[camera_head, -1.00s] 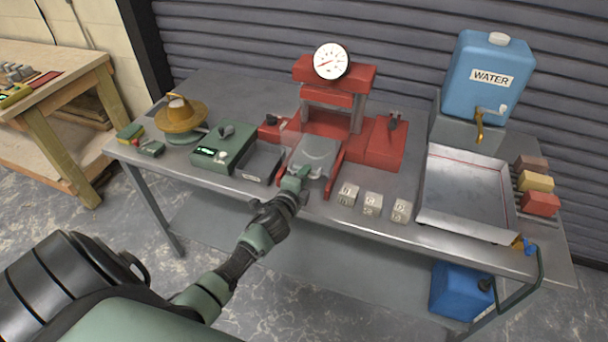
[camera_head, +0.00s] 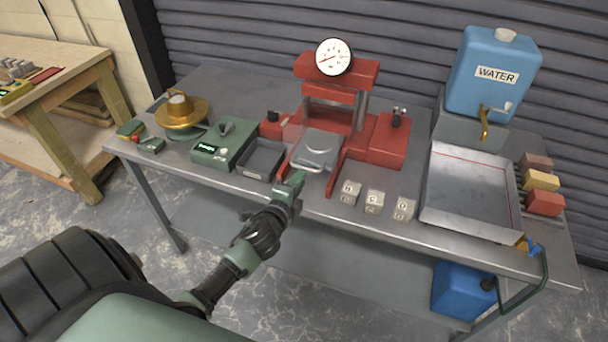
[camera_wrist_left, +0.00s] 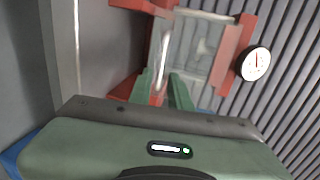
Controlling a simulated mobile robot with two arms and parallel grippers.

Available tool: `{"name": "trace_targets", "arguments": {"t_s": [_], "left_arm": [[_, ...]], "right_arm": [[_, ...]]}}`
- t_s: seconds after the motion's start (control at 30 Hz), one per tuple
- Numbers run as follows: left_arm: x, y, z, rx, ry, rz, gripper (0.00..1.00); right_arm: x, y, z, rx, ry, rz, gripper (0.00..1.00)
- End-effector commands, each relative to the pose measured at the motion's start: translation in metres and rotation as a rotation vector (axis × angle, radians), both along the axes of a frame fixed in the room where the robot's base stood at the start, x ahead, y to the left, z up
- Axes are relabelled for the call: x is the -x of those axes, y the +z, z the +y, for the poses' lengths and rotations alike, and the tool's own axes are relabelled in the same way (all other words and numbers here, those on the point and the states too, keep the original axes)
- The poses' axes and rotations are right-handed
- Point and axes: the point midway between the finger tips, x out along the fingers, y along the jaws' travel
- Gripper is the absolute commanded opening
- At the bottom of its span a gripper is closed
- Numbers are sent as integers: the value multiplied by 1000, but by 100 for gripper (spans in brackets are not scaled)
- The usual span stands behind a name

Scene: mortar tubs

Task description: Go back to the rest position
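My left gripper (camera_head: 292,184) is in front of the red press, near the table's front edge, below and apart from the clear guard with a handle (camera_head: 317,150). In the left wrist view its two green fingers (camera_wrist_left: 162,88) stand apart, with nothing seen held between them. The red press (camera_head: 381,139) with its round dial gauge (camera_head: 333,57) stands upright behind the gripper; the gauge also shows in the left wrist view (camera_wrist_left: 257,64). My right gripper is not in view.
The steel table (camera_head: 300,205) holds a green box with a display (camera_head: 222,145), a dark tray (camera_head: 261,160), several small cubes (camera_head: 374,201), a large metal tray (camera_head: 470,190) and a blue water tank (camera_head: 493,72). The floor before the table is clear.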

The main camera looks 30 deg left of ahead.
Motion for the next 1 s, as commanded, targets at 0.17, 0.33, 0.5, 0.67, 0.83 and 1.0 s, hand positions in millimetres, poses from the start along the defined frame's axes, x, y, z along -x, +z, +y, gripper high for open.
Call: {"name": "trace_targets", "arguments": {"t_s": [0.17,0.33,0.5,0.67,0.83,1.0], "left_arm": [[13,3,-3,-1,0,-1,19],[14,4,-3,0,0,-1,19],[14,4,-3,0,0,-1,19],[14,4,-3,0,0,-1,19],[26,0,-7,93,54,23,19],[86,-22,-31,474,275,159,19]], "right_arm": [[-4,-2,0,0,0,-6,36],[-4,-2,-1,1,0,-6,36],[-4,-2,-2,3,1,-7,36],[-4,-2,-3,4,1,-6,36],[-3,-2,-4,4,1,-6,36],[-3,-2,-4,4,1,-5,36]]}}
